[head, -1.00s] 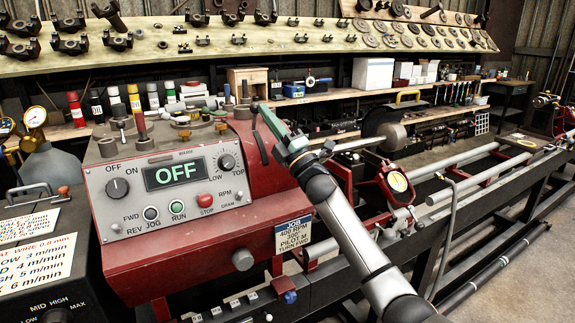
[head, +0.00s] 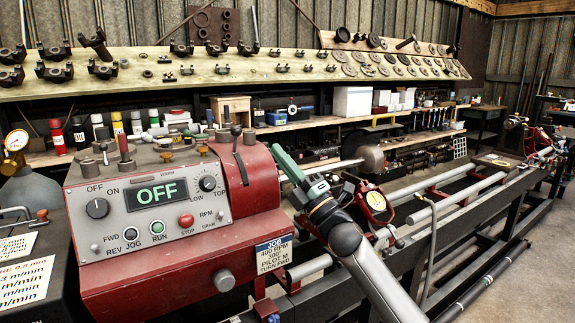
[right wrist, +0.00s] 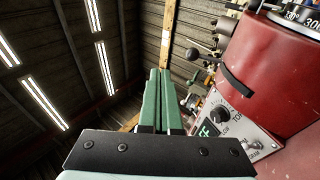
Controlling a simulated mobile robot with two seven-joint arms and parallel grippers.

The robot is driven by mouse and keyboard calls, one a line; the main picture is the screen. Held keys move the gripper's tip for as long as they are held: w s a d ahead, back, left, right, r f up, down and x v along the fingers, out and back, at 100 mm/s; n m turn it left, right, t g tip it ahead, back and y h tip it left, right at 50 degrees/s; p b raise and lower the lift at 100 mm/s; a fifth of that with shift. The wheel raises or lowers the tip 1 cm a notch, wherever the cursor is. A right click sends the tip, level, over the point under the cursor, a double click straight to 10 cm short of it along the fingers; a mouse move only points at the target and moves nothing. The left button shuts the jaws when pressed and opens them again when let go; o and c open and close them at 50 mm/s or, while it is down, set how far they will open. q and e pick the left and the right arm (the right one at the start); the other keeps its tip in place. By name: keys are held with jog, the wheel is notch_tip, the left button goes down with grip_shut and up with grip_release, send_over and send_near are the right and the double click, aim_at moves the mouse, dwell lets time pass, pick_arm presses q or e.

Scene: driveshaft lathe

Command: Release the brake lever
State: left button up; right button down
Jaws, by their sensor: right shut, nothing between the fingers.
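The red headstock (head: 180,262) carries a control panel whose display (head: 154,195) reads OFF. A dark lever (head: 241,166) with a black knob stands nearly upright on the right part of the red housing; I take it for the brake lever. My right gripper (head: 287,163), with green fingers, is shut and empty. It is to the right of the lever, apart from it. In the right wrist view the closed green fingers (right wrist: 158,95) point away from the camera, and a dark bar (right wrist: 236,80) shows on the red housing. My left gripper is not in view.
A shelf of parts runs along the back wall.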

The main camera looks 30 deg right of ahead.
jog(key=shift+s+d+f, duration=0.1)
jog(key=shift+s, duration=0.35)
jog(key=shift+s+d+f, duration=0.1)
jog(key=shift+s, duration=0.35)
jog(key=s+a+f+m+g+h+p, duration=0.1)
jog(key=s+a+f+m+g+h, duration=0.2)
jog(key=f, duration=0.8)
jog(key=s+a+f+m+g, duration=0.2)
jog(key=f+m, duration=0.3)
jog(key=f, duration=0.7)
jog(key=s+a+f+m+g+h+p, duration=0.1)
jog(key=s+a+f+m+g+h, duration=0.3)
jog(key=f, duration=0.7)
jog(key=s+a+f+m+g+y, duration=0.1)
jog(key=s+a+f+m+g, duration=0.2)
jog(key=s+f, duration=0.6)
jog(key=s+a+f+m+g+y, duration=0.1)
jog(key=s+a+f+m+g, duration=0.2)
jog(key=s+f, duration=0.6)
jog(key=s+a+m+p, duration=0.1)
jog(key=s+a+m, duration=0.1)
jog(key=s, duration=0.1)
jog(key=shift+s+m+y, duration=0.3)
